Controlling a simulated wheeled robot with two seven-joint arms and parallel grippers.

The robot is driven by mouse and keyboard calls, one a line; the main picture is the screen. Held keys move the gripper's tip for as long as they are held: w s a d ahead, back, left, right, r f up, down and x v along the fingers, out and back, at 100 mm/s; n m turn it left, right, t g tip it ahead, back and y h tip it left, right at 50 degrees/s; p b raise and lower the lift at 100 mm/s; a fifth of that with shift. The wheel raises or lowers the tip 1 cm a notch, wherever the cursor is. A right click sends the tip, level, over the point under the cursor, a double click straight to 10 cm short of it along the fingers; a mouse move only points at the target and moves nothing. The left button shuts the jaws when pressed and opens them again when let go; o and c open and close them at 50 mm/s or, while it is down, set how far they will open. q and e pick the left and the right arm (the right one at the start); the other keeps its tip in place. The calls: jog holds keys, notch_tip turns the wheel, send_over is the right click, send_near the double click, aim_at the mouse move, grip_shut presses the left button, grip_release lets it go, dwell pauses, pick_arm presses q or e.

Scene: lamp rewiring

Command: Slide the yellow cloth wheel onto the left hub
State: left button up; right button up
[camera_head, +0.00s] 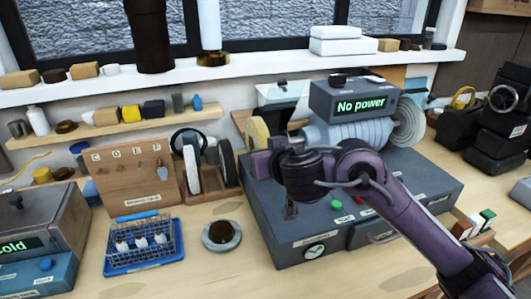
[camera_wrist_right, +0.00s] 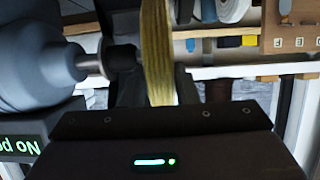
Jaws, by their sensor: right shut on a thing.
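The yellow cloth wheel (camera_head: 257,131) stands upright beside the left end of the grey motor (camera_head: 345,133) in the head view. In the right wrist view the wheel (camera_wrist_right: 157,50) is edge-on, between the dark fingers of my right gripper (camera_wrist_right: 157,85), which is shut on it. The left hub's metal shaft (camera_wrist_right: 92,63) points from the motor toward the wheel's face. A finger partly covers the space between them, so I cannot tell whether they touch. In the head view my right arm hides the hub. My left gripper is out of view.
A pale wheel (camera_head: 408,121) sits at the motor's right end. The "No power" box (camera_head: 352,100) stands just behind the motor. A rack with wheels (camera_head: 226,161), a pegboard (camera_head: 130,178) and a blue wire basket (camera_head: 144,246) stand to the left. Bare bench lies at front centre.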

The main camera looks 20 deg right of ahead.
jog(key=shift+d, duration=0.1)
jog(key=shift+d, duration=0.5)
dwell(0.3)
jog(key=shift+d, duration=0.6)
jog(key=shift+d+p, duration=0.35)
jog(key=shift+d, duration=0.25)
jog(key=shift+d, duration=0.1)
jog(key=shift+d, duration=0.45)
jog(key=shift+w+d, duration=0.1)
jog(key=shift+d, duration=0.35)
dwell(0.8)
